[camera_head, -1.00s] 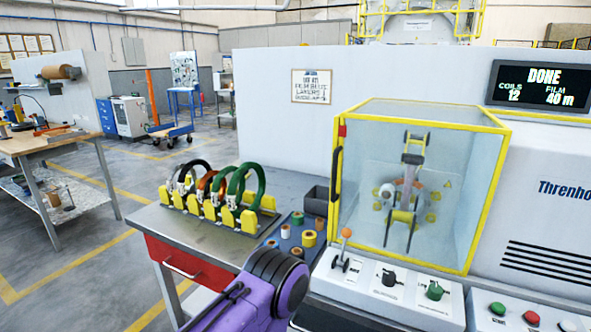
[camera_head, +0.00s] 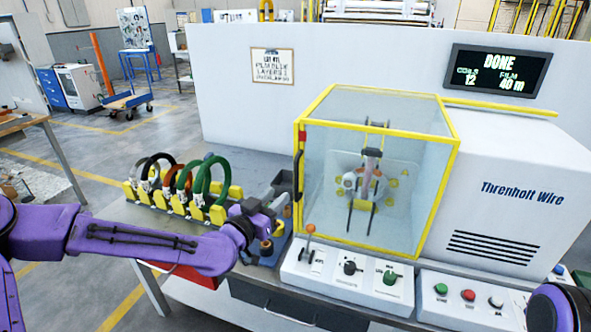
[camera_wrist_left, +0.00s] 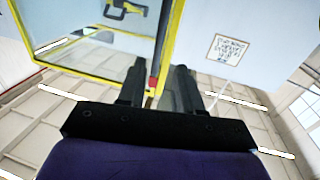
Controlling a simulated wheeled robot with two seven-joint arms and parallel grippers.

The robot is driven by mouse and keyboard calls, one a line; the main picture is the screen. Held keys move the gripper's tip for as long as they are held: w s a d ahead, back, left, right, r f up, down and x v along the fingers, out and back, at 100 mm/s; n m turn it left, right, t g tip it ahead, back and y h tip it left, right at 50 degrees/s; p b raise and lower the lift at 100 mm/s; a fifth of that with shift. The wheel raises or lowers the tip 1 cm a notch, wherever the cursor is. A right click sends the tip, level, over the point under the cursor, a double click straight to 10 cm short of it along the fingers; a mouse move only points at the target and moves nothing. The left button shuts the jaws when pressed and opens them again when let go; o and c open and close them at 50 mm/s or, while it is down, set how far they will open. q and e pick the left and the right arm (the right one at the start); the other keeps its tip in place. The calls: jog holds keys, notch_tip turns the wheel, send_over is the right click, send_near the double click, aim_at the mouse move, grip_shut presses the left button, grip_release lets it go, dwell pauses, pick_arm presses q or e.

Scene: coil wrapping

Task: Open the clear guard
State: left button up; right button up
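The clear guard (camera_head: 395,190) is a see-through box with yellow edges on the machine, and it looks closed. Its black upright handle (camera_head: 299,175) is on the left front edge, below a small red piece (camera_head: 302,135). My left gripper (camera_head: 279,190) is just left of the handle. In the left wrist view my left gripper (camera_wrist_left: 160,82) has its two dark fingers apart. The red piece (camera_wrist_left: 153,82) and a dark bar, likely the handle (camera_wrist_left: 163,40), show in line with the gap. I cannot tell the depth between them. My right gripper is out of view.
A display (camera_head: 500,72) reads DONE.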

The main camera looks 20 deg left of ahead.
aim_at(295, 181)
pick_arm(q)
jog(key=p+x, duration=0.2)
jog(key=x, duration=0.8)
jog(key=shift+w+d+f, duration=0.1)
jog(key=shift+w+d, duration=0.05)
grip_shut()
